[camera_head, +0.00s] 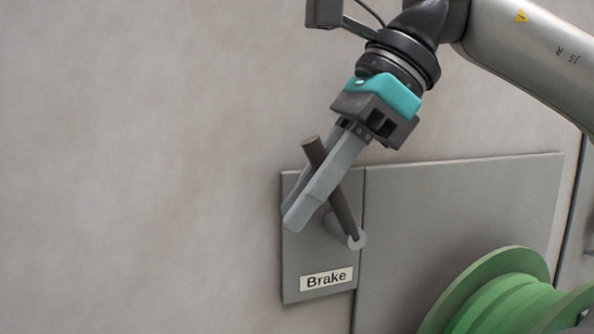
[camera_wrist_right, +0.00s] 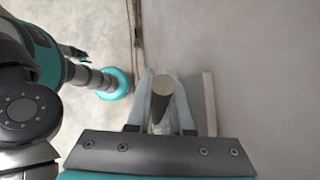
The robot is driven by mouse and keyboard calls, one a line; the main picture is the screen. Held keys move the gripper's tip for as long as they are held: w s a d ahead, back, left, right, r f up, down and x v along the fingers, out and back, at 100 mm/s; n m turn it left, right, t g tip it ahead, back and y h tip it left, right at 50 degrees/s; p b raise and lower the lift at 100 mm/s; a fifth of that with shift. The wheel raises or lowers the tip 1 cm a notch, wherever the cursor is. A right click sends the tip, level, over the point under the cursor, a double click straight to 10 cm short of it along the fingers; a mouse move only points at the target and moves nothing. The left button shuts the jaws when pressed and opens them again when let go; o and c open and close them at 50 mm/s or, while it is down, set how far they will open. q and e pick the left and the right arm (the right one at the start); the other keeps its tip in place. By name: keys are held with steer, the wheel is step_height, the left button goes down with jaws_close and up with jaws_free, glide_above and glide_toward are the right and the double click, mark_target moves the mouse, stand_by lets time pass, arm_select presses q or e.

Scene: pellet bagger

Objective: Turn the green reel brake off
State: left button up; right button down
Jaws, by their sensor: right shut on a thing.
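The brake lever (camera_head: 343,207) is a dark rod on a round pivot, mounted on a grey plate (camera_head: 292,277) with a "Brake" label (camera_head: 326,279). The lever tilts up and to the left from its pivot. My right gripper (camera_head: 300,215) is shut on the lever, with its grey fingers on either side of the rod. In the right wrist view the rod's round end (camera_wrist_right: 164,86) shows between the fingers (camera_wrist_right: 161,100). The green reel (camera_head: 500,300) is at the lower right, partly cut off. My left gripper is not in the head view.
A larger grey panel (camera_head: 460,215) adjoins the brake plate on the right, behind the reel. The plain wall (camera_head: 140,170) to the left is clear. In the right wrist view, bare floor (camera_wrist_right: 105,30) shows beyond my other arm's parts.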

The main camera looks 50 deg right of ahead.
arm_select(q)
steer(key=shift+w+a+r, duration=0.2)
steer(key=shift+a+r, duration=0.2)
arm_select(e)
steer(key=shift+w+a+f+h, duration=0.1)
steer(key=shift+a+f+h, duration=0.05)
steer(key=shift+h, duration=0.15)
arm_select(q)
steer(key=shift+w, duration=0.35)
arm_select(e)
steer(key=c, duration=0.8)
jaws_free()
arm_select(q)
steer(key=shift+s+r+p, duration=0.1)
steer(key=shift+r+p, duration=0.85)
steer(key=shift+p, duration=0.25)
arm_select(e)
steer(key=v, duration=1.5)
steer(key=shift+w, duration=0.2)
steer(key=shift+a, duration=0.1)
